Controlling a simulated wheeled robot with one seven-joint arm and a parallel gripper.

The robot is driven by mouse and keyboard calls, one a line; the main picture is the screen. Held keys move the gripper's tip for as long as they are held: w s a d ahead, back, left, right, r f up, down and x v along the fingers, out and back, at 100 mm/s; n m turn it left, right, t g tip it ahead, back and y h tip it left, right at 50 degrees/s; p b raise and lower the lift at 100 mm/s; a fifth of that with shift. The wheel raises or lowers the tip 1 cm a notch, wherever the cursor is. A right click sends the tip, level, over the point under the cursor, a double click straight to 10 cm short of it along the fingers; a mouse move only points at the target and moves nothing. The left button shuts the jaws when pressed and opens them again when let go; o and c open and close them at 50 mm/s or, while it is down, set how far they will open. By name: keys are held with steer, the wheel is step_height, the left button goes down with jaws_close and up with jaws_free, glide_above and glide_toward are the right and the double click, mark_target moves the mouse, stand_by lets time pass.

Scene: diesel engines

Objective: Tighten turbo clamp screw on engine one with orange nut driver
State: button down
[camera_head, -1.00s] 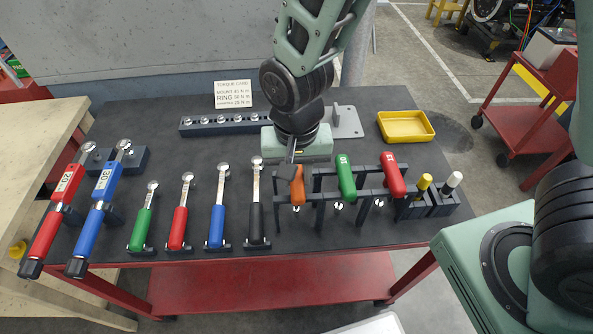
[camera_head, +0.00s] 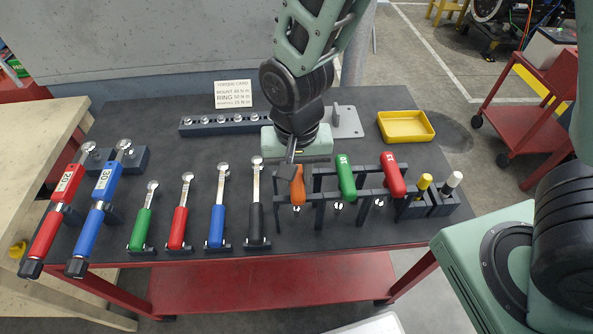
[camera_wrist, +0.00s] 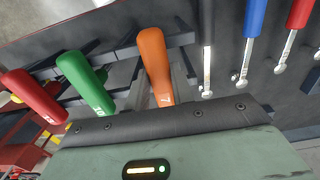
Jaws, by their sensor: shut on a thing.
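The orange nut driver (camera_head: 298,188) stands handle-up in a dark rack (camera_head: 326,200) on the table, its tip showing below the rack bar. My gripper (camera_head: 290,168) is at the top of its handle, shut on it. In the wrist view the orange handle (camera_wrist: 154,62) runs up to the gripper's dark front edge; the fingers are only partly visible there. Green (camera_head: 346,176) and red (camera_head: 392,174) drivers sit in the same rack to its right. Engine one and its turbo clamp screw are not identifiable in these views.
Several wrenches, including a black-handled one (camera_head: 256,218), lie left of the rack. A socket rail (camera_head: 215,127) and torque card (camera_head: 233,94) are behind. A yellow tray (camera_head: 405,127) is at the back right. A red cart (camera_head: 530,130) stands beyond the table.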

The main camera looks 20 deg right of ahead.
mark_target(297, 176)
stand_by(0.5)
step_height(297, 176, up, 16)
steer(key=p, duration=1.4)
steer(key=shift+p, duration=0.4)
